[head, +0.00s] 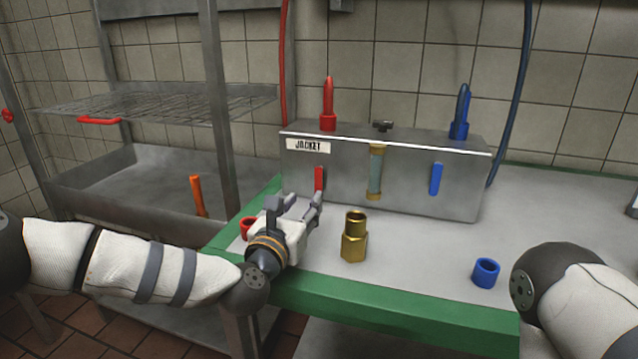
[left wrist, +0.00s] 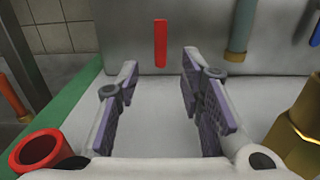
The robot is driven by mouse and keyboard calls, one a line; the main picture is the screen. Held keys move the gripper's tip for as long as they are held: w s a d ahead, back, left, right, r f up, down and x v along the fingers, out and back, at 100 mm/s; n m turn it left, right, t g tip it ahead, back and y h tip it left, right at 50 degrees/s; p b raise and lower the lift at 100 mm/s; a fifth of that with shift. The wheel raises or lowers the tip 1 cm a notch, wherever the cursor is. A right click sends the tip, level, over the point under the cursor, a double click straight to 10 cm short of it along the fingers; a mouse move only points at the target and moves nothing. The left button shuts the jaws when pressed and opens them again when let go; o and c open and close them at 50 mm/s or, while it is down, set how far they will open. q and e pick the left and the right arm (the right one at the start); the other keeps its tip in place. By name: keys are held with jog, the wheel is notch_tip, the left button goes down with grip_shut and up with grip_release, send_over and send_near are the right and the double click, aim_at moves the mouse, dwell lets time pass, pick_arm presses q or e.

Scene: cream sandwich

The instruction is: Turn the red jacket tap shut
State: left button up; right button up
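The red tap lever (head: 320,179) hangs upright on the front of the steel box (head: 400,195), below and right of the "JACKET" label (head: 308,146). In the left wrist view the red lever (left wrist: 160,43) stands ahead, in line with the gap between the fingers. My left gripper (head: 294,203) is open and empty, in front of the box and apart from the lever. Its two fingers (left wrist: 158,80) show spread in the left wrist view. My right gripper is out of view; only part of the right arm shows at the right edge.
A red cap (head: 248,228) lies beside my left gripper. A brass fitting (head: 354,236) stands right of it, and a blue cap (head: 485,272) lies farther right. A blue lever (head: 436,179) and a sight tube (head: 375,172) are on the box. The bench has a green edge (head: 400,325).

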aim_at(318, 184)
pick_arm(q)
jog(key=x, duration=0.5)
jog(key=f+b+x, duration=0.1)
jog(key=x, duration=0.1)
jog(key=shift+w+d, duration=0.15)
jog(key=shift+w, duration=0.2)
jog(key=shift+w+d+r, duration=0.2)
jog(key=shift+w+r, duration=0.1)
jog(key=shift+w, duration=0.25)
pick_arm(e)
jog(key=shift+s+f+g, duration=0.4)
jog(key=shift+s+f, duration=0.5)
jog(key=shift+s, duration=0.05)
pick_arm(q)
jog(key=shift+c, duration=0.6)
grip_shut()
